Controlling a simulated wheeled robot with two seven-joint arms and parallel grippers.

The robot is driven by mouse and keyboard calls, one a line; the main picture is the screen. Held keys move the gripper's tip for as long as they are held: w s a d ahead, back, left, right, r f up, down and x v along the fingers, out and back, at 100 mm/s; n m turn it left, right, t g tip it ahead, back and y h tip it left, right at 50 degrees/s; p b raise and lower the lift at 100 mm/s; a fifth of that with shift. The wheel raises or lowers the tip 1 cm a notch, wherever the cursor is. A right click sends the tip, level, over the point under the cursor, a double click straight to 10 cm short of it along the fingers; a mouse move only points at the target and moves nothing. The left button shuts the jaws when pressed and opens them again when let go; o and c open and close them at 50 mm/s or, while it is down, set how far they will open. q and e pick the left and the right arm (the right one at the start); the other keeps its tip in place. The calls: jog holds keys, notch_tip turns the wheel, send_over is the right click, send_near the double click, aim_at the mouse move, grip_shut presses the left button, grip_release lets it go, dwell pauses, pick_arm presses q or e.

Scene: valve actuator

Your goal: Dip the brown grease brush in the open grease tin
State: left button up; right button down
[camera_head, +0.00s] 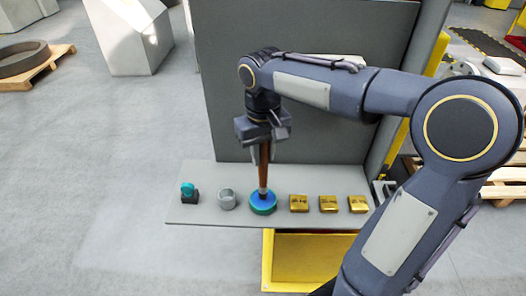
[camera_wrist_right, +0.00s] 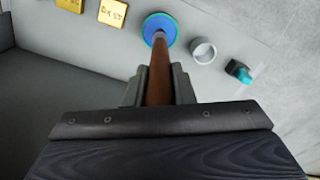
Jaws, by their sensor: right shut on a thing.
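The brown grease brush (camera_head: 264,176) is held nearly upright by my right gripper (camera_head: 262,150), with its tip pointing down. In the right wrist view, the gripper's fingers (camera_wrist_right: 158,88) close on both sides of the brown handle (camera_wrist_right: 160,72). The open grease tin (camera_head: 263,210) is a round teal-green tin with a blue inside, standing on the grey shelf. It also shows in the right wrist view (camera_wrist_right: 152,18). The brush's lower end meets the blue area near the tin's middle in both views; how deep it sits I cannot tell. My left gripper is out of view.
The grey shelf (camera_head: 205,221) also holds a grey ring (camera_head: 227,201) and a teal-and-black part (camera_head: 189,193) left of the tin. Three gold blocks (camera_head: 299,203) stand to its right. A tall grey panel (camera_head: 290,95) rises behind. Open floor lies to the left.

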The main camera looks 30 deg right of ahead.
jog(key=shift+f+b, duration=0.35)
jog(key=shift+f, duration=0.15)
dwell(0.6)
jog(key=shift+f, duration=0.1)
dwell(0.9)
notch_tip(320, 180, up, 7)
jog(key=p, duration=0.6)
jog(key=shift+p, duration=0.3)
dwell(0.7)
